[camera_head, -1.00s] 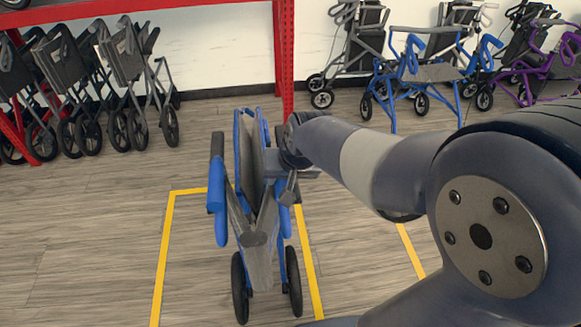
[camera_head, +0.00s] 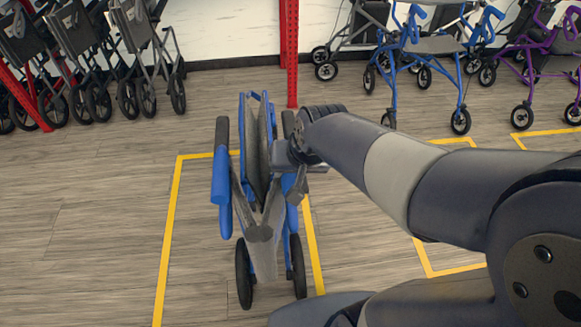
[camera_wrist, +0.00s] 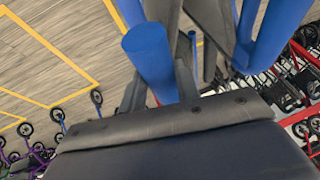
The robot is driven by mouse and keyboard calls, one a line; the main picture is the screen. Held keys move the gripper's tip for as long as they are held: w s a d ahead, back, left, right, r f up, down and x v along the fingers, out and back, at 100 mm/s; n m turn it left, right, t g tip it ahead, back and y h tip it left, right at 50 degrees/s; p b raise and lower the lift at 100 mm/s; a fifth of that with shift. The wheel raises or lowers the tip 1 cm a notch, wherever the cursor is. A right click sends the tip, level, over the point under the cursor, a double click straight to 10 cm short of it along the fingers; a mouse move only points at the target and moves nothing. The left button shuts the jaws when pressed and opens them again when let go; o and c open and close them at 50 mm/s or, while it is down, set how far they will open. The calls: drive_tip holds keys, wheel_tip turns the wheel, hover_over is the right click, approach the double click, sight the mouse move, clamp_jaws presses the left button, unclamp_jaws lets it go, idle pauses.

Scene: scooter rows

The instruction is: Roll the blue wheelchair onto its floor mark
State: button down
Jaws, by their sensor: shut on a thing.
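The blue wheelchair (camera_head: 219,180) stands folded and upright on the floor, with dark wheels and grey crossed frame bars. A yellow floor outline (camera_head: 168,220) runs around it. The chair is nearer the outline's right line, and its upper part overlaps the far line in the picture.
A second yellow outline (camera_head: 424,258) lies to the right, partly behind my arm. Blue rollators (camera_head: 391,75) and a purple rollator (camera_head: 522,110) stand at the back right. Folded grey wheelchairs (camera_head: 135,45) stand back left. A red post (camera_head: 289,60) rises behind. Floor at left is clear.

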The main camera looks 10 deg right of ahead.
drive_tip(key=c, duration=1.1)
unclamp_jaws()
drive_tip(key=shift+o, duration=0.2)
drive_tip(key=shift+r, duration=0.1)
drive_tip(key=p+v, duration=0.1)
drive_tip(key=v, duration=0.9)
drive_tip(key=shift+s+r, duration=0.2)
drive_tip(key=shift+r, duration=0.05)
drive_tip(key=shift+f, duration=0.1)
drive_tip(key=b+x, duration=0.1)
drive_tip(key=x, duration=0.9)
drive_tip(key=shift+w+f, duration=0.2)
drive_tip(key=shift+f, duration=0.15)
drive_tip(key=shift+w+r, duration=0.1)
drive_tip(key=shift+w, duration=0.6)
drive_tip(key=shift+s, duration=0.1)
